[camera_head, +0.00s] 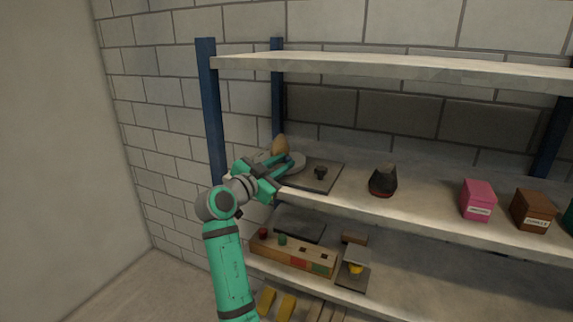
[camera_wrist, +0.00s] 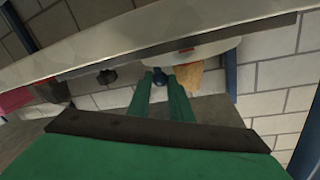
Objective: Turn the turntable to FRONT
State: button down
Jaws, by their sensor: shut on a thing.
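The turntable is a pale round disc (camera_head: 298,158) at the left end of the middle shelf. It also shows in the wrist view (camera_wrist: 215,47), which is upside down, with a small red mark on its edge. A tan, rounded object (camera_head: 280,146) stands at the disc's back and shows beside my fingers in the wrist view (camera_wrist: 190,77). My gripper (camera_head: 285,162) reaches in from the left. In the wrist view its green fingers (camera_wrist: 164,82) are shut on a dark blue knob (camera_wrist: 159,87) at the disc. Any FRONT label is not legible.
Farther right are a dark cone-like object (camera_head: 383,180), a pink box (camera_head: 478,199) and a brown box (camera_head: 532,209). The upper shelf (camera_head: 400,69) is overhead; a wooden block rack (camera_head: 290,254) is below.

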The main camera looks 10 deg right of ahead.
jog(key=c, duration=1.9)
grip_release()
jog(key=shift+a, duration=0.1)
jog(key=shift+o, duration=0.2)
jog(key=v, duration=1.1)
